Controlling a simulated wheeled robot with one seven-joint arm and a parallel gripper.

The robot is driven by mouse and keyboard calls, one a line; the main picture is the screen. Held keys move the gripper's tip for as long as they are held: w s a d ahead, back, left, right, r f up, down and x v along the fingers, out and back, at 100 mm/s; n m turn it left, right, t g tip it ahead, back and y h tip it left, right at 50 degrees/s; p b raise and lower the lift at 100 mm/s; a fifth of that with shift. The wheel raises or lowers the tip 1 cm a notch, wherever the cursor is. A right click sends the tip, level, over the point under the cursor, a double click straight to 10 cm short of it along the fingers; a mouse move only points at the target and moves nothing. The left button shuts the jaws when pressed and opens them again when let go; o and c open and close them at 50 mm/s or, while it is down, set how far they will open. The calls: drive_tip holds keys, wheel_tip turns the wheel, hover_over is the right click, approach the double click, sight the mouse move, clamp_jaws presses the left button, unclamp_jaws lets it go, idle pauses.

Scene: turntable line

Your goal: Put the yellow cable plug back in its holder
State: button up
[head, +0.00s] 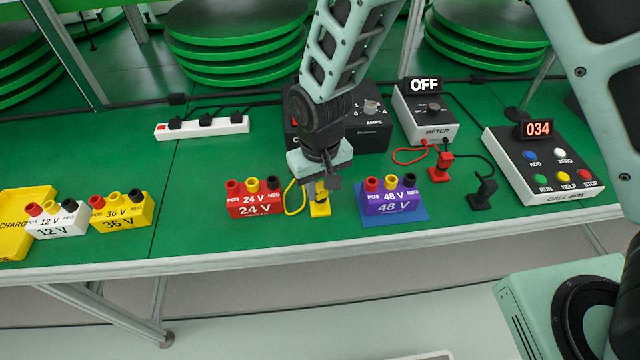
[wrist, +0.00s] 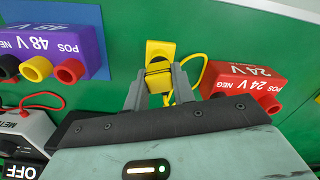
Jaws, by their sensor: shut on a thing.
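My gripper (head: 321,186) points down at the bench between the red 24 V block and the purple 48 V block. In the wrist view its two fingers (wrist: 160,80) are shut on the yellow cable plug (wrist: 158,82), from which a yellow cable loops toward the 24 V block. The yellow holder (head: 320,210) stands on the bench right under my gripper. It also shows in the wrist view (wrist: 160,47), just beyond the fingertips, with a dark patch on it. The plug is at or just above the holder; I cannot tell whether it is seated.
The red 24 V block (head: 255,208) is close on the left, the purple 48 V block (head: 392,206) on the right. A red plug (head: 441,168) and black plug (head: 483,192) stand farther right. The meter (head: 424,115) and call box (head: 540,170) are behind and right.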

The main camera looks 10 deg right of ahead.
drive_tip(key=shift+f, duration=0.45)
idle(1.0)
drive_tip(key=o, duration=1)
drive_tip(key=shift+c, duration=0.2)
drive_tip(key=shift+r+p, duration=3)
drive_tip(key=shift+r, duration=0.75)
